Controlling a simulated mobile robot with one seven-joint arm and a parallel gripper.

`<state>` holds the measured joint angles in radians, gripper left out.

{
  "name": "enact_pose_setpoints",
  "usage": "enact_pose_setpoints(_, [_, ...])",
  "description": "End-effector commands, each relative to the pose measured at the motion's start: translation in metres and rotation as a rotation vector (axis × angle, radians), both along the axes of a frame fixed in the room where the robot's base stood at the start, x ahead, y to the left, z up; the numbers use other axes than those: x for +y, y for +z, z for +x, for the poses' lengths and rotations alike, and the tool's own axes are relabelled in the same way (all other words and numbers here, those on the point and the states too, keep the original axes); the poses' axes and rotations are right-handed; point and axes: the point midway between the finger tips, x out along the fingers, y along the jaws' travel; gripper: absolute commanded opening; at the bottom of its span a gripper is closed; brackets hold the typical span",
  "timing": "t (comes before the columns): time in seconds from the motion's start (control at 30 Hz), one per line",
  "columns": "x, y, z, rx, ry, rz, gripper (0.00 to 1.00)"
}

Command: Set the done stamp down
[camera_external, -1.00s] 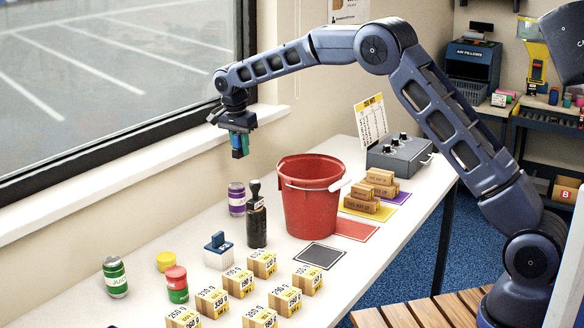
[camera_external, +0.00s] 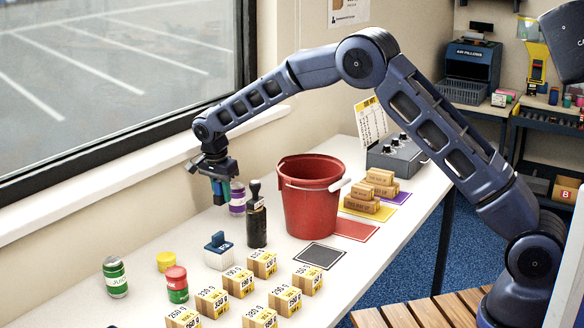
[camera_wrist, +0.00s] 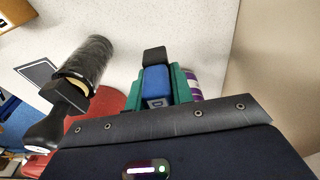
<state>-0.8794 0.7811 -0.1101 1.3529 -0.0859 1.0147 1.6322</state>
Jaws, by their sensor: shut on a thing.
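My gripper (camera_external: 220,192) is shut on a blue stamp with a dark end, taken to be the done stamp. It shows between the green fingers in the wrist view (camera_wrist: 156,80). In the external view my gripper hangs above the back of the white table (camera_external: 150,285), just left of the purple can (camera_external: 237,198). The stamp's lower end seems clear of the table. Its lettering cannot be read.
A tall black hand stamp (camera_external: 256,222) and a blue-and-white block (camera_external: 219,255) stand nearby. A red bucket (camera_external: 310,205) is to the right. Cartons with weight labels (camera_external: 263,265), a green can (camera_external: 115,277) and a dark square mat (camera_external: 319,256) are in front. Table is bare left of the purple can.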

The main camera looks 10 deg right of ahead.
Motion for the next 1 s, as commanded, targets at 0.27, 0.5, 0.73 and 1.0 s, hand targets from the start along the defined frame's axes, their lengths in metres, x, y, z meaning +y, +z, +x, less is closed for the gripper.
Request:
enact_pose_setpoints(0.27, [0.000, -0.047, 0.000, 0.002, 0.001, -0.002, 0.00])
enact_pose_setpoints(0.5, [0.000, -0.060, 0.000, 0.000, 0.001, 0.000, 0.00])
enact_pose_setpoints(0.73, [0.000, -0.090, 0.000, 0.001, 0.000, -0.001, 0.00])
enact_pose_setpoints(1.0, [0.000, -0.096, 0.000, 0.000, 0.000, 0.000, 0.00])
